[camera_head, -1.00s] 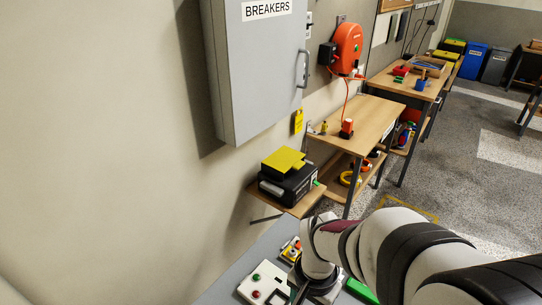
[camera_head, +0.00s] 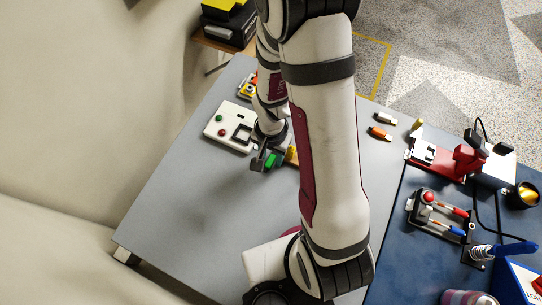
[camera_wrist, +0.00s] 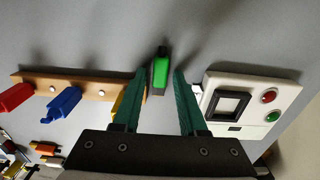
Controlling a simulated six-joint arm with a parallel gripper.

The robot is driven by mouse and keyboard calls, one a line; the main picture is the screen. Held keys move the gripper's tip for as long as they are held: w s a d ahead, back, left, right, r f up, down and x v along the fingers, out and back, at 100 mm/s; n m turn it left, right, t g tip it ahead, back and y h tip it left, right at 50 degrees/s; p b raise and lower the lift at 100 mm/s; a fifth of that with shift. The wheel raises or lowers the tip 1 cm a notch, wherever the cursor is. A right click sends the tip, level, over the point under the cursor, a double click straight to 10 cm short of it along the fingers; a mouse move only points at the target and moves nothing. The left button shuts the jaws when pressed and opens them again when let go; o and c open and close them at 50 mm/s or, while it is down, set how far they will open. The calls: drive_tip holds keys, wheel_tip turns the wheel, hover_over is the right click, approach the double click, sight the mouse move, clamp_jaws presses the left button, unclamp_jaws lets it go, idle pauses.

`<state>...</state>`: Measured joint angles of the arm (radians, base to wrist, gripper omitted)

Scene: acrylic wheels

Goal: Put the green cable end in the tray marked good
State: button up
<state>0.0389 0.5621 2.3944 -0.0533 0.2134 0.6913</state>
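The green cable end (camera_wrist: 160,72) is near the middle of the wrist view, between the two teal fingers of my gripper (camera_wrist: 161,75). The fingers are spread, with a gap visible on each side of it. It seems to be at the right end of a wooden rack (camera_wrist: 88,88), though the contact there is not clear. In the head view the green cable end (camera_head: 270,160) shows beside my gripper (camera_head: 261,161), low over the grey table (camera_head: 190,200). I cannot make out any tray marked good.
A white panel (camera_wrist: 250,102) with a square opening and red and green buttons is right of my gripper. Red (camera_wrist: 15,97) and blue (camera_wrist: 64,102) pieces are on the rack. White (camera_head: 386,118) and orange (camera_head: 380,133) pieces lie farther right. The grey table's left part is clear.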

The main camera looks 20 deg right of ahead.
clamp_jaws()
wheel_tip(320, 180, up, 10)
wheel_tip(320, 180, up, 18)
drive_tip(key=r+n, duration=0.1)
drive_tip(key=n, duration=0.8)
hover_over(271, 159)
drive_tip(key=w+a, duration=0.1)
drive_tip(key=w, duration=0.7)
drive_tip(key=shift+f, duration=0.25)
